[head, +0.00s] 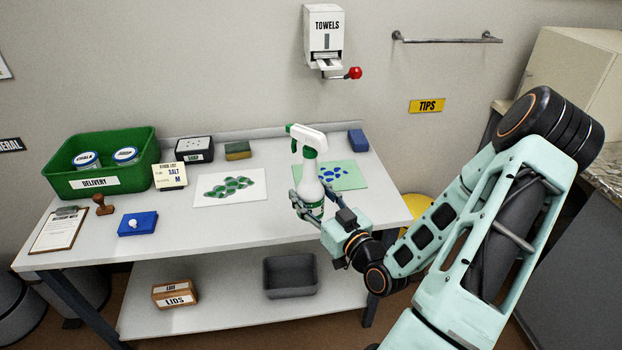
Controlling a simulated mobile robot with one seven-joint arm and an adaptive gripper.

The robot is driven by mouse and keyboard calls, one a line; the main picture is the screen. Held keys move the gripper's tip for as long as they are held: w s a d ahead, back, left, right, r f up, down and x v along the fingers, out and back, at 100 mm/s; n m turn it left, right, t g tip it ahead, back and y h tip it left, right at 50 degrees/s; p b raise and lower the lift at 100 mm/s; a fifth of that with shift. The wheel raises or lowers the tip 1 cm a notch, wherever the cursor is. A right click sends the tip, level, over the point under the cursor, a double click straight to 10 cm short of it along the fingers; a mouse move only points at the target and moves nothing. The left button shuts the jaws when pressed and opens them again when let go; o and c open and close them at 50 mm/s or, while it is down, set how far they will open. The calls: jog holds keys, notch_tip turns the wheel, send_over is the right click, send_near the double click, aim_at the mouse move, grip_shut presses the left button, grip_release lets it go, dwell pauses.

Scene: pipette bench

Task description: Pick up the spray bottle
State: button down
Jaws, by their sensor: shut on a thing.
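The spray bottle (308,172) is white with a green collar and a green band low on its body. It stands upright over the right half of the bench top. My gripper (309,201) is shut on its lower body, with a finger on each side. Whether the bottle's base touches the bench or is raised cannot be told, as my gripper hides part of it.
The white bench (230,228) holds a green delivery bin (100,183), a blue box (138,223), a clipboard (60,229) and a sponge (238,150). A white mat (255,198) lies left of the bottle, a green mat (352,182) behind it. A towel dispenser (324,35) hangs above.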

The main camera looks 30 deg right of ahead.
aim_at(313, 196)
jog(key=s+r, duration=0.1)
jog(key=s+r+p, duration=0.1)
jog(key=shift+s+a, duration=0.3)
jog(key=shift+a, duration=0.1)
jog(key=p, duration=0.1)
jog(key=s+p, duration=0.1)
jog(key=p, duration=0.1)
jog(key=shift+s+a+r+p, duration=0.15)
jog(key=shift+s+a+p, duration=0.1)
jog(key=shift+p, duration=0.05)
jog(key=w+a+r+n+g+y+p, duration=0.1)
jog(key=w+a+n+y, duration=0.1)
jog(key=a, duration=0.4)
jog(key=w+a+r+n+g+y, duration=0.1)
jog(key=w+a+n+y, duration=0.1)
jog(key=a+y, duration=0.3)
jog(key=shift+w+a+n+p, duration=0.15)
jog(key=shift+a+n+p, duration=0.2)
jog(key=shift+a, duration=0.65)
jog(key=s+d+m+h, duration=0.1)
jog(key=d+h, duration=0.1)
jog(key=d, duration=0.2)
jog(key=s+d+f+m+t+h+b, duration=0.1)
jog(key=s+d+m+h, duration=0.1)
jog(key=d, duration=0.2)
jog(key=s+d+f+m+t+h, duration=0.1)
jog(key=d+h, duration=0.2)
jog(key=d, duration=0.2)
jog(key=shift+s+m, duration=0.3)
jog(key=shift+m, duration=0.05)
